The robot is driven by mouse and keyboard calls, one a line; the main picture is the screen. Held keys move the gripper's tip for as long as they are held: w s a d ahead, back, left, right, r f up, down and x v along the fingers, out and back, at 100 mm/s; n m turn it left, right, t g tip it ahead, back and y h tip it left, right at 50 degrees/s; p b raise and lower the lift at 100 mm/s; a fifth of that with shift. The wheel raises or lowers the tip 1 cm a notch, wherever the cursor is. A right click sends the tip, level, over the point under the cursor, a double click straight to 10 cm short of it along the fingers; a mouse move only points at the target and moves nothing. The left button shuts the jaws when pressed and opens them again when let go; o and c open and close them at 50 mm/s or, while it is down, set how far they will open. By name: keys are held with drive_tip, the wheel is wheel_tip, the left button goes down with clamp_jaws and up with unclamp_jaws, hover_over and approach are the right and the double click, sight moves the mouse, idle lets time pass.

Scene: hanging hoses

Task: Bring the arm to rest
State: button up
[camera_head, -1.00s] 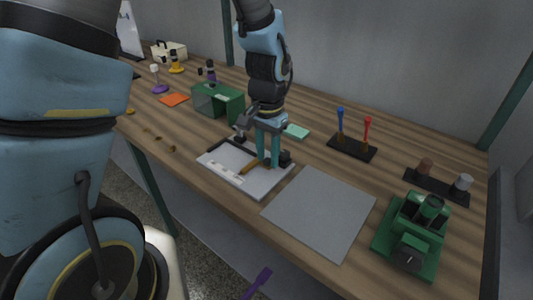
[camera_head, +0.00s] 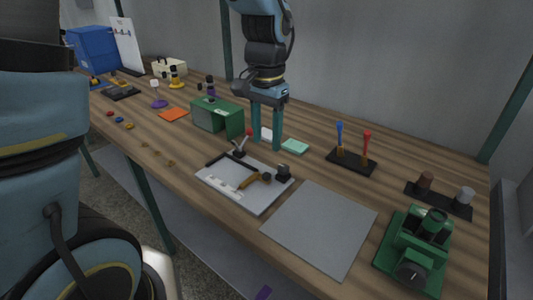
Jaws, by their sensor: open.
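My gripper (camera_head: 267,145) hangs from my arm above the workbench (camera_head: 190,153), with its two teal fingers pointing down and apart. It is open, with nothing held between the fingers. It appears just behind the white tray (camera_head: 226,196), between the green box (camera_head: 217,115) and the mint-green block (camera_head: 295,147). A small white item (camera_head: 267,134) shows between the fingers; I cannot tell how far behind them it stands. In the tray lie a brown-handled tool (camera_head: 250,180) and a small black block (camera_head: 283,172).
A grey mat (camera_head: 320,227) lies right of the tray. A green machine (camera_head: 412,252) stands at the front right. A black rack with a blue and a red screwdriver (camera_head: 352,160) stands behind the mat. A blue bin (camera_head: 93,50) is at the far left.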

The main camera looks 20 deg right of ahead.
drive_tip(key=shift+r, duration=0.65)
drive_tip(key=w+a+f+n, duration=0.1)
drive_tip(key=a+n, duration=0.4)
drive_tip(key=a, duration=0.9)
drive_tip(key=w+a+f+n+t, duration=0.1)
drive_tip(key=a+n, duration=0.5)
drive_tip(key=a, duration=0.7)
drive_tip(key=shift+w+a+f+t, duration=0.35)
drive_tip(key=shift+w+f, duration=0.3)
drive_tip(key=shift+w, duration=0.55)
drive_tip(key=shift+w+d, duration=0.1)
drive_tip(key=shift+c, duration=0.2)
